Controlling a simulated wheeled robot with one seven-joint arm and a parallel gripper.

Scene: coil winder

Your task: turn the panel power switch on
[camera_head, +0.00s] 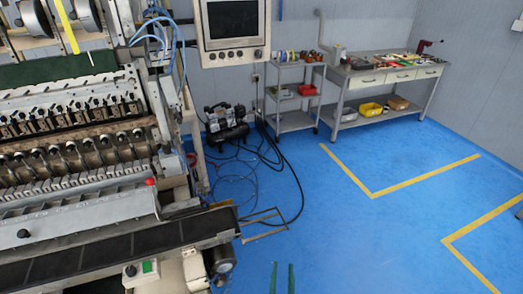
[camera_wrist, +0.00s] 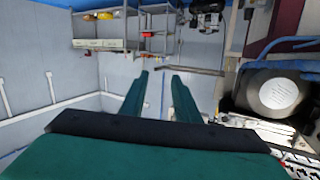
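A control panel (camera_head: 232,28) with a dark screen and a row of small knobs below it hangs at the top middle of the head view. A small pale switch box (camera_head: 140,272) with a black knob and a green button sits at the machine's front, lower left. I cannot tell which control is the power switch, nor its position. My gripper (camera_head: 282,277) shows as two teal fingers at the bottom edge, right of the machine and apart from it. In the wrist view my gripper (camera_wrist: 161,77) is open, with nothing between its fingers.
The coil winding machine (camera_head: 75,195) fills the left, with a red button (camera_head: 150,182) on it. A compressor (camera_head: 226,125) and loose cables (camera_head: 285,170) lie beside it. A shelf cart (camera_head: 295,122) and workbench (camera_head: 385,75) stand behind. The blue floor (camera_head: 400,235) at right is clear.

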